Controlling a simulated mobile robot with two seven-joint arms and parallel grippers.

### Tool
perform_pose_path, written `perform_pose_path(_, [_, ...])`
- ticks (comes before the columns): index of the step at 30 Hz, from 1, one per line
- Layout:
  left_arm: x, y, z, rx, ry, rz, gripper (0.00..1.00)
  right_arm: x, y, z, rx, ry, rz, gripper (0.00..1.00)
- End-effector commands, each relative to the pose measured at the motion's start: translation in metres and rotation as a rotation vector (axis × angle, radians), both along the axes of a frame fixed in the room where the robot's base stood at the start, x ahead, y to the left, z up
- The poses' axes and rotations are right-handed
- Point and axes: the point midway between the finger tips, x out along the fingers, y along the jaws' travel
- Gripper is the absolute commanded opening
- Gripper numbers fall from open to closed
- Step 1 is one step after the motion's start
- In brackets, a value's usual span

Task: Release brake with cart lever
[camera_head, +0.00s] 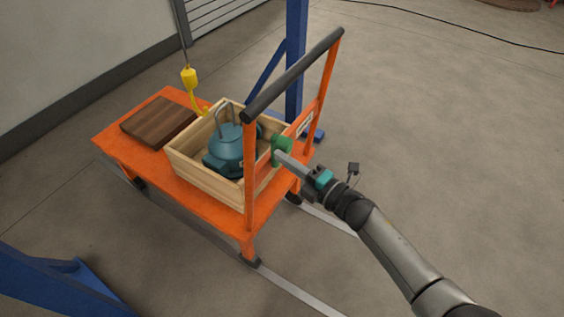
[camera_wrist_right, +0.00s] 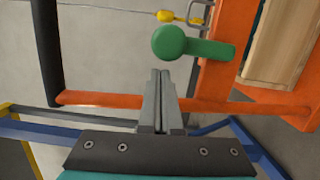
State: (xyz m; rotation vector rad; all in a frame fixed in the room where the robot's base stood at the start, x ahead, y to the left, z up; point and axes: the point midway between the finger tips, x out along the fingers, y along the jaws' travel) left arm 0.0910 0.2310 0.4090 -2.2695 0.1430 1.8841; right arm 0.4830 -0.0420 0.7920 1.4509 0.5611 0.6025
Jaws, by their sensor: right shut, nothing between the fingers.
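The orange cart (camera_head: 140,152) stands on the floor and carries a wooden crate with a teal pump in it. The green brake lever (camera_head: 281,144) sits at the cart's handle end. In the right wrist view the lever (camera_wrist_right: 208,48) shows a round knob and a short arm lying sideways across an orange post. My right gripper (camera_head: 279,156) is shut and empty, its fingertips close to the lever. In the wrist view its tips (camera_wrist_right: 160,74) appear just below the knob; I cannot tell whether they touch it. My left gripper is not in view.
The black push bar (camera_head: 293,72) rises on orange posts above the lever. The wooden crate (camera_head: 205,181) and a brown board (camera_head: 158,121) are on the deck. A yellow hoist hook (camera_head: 190,80) hangs over it. Blue posts (camera_head: 296,60) stand nearby. The floor at right is clear.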

Motion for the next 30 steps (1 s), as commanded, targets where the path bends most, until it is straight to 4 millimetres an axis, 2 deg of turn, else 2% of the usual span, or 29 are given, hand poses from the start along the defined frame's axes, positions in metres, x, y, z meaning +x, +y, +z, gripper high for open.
perform_pose_path(9, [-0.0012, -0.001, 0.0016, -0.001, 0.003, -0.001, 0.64, 0.0075, -0.0055, 0.0035, -0.001, 0.0, 0.001, 0.0])
perform_pose_path(30, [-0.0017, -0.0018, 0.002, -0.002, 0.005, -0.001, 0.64, 0.0084, -0.0063, 0.0045, -0.001, 0.0, 0.001, 0.0])
